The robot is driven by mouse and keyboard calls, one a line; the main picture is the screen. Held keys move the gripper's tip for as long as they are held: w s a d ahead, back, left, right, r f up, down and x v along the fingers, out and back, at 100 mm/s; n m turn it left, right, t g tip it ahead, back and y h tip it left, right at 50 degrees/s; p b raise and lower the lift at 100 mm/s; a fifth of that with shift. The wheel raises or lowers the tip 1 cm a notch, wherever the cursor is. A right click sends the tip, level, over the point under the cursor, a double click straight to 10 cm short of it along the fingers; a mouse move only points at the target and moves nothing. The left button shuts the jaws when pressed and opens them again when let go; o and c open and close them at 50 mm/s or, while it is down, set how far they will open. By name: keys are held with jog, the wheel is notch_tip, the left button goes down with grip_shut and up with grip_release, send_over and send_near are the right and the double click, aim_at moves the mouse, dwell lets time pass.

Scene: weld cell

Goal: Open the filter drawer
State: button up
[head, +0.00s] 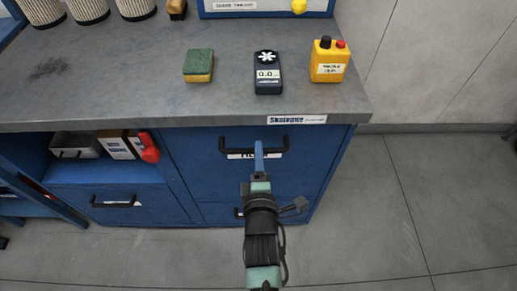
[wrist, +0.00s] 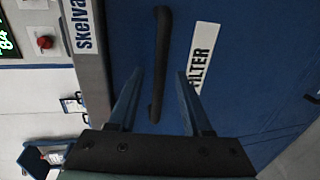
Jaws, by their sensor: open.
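The filter drawer (head: 190,160) is a blue front at the right of the cabinet, under the worktop, and looks shut. Its black bar handle (head: 223,147) runs along the top; it also shows in the wrist view (wrist: 160,50). A white label reading "FILTER" (wrist: 204,55) is beside the handle in the wrist view; my gripper partly hides it in the head view. My gripper (head: 258,147) is open in front of the handle. In the wrist view its two blue fingers (wrist: 160,72) lie on either side of the bar, with gaps visible. I cannot tell how deep they reach.
The grey worktop (head: 120,80) overhangs the drawer. On it are a sponge (head: 198,65), a meter (head: 267,75) and a yellow button box (head: 329,62). Another drawer handle (head: 113,203) is lower left, below an open shelf. The floor (head: 400,220) to the right is clear.

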jog(key=shift+x, duration=1.45)
grip_shut()
dwell(0.4)
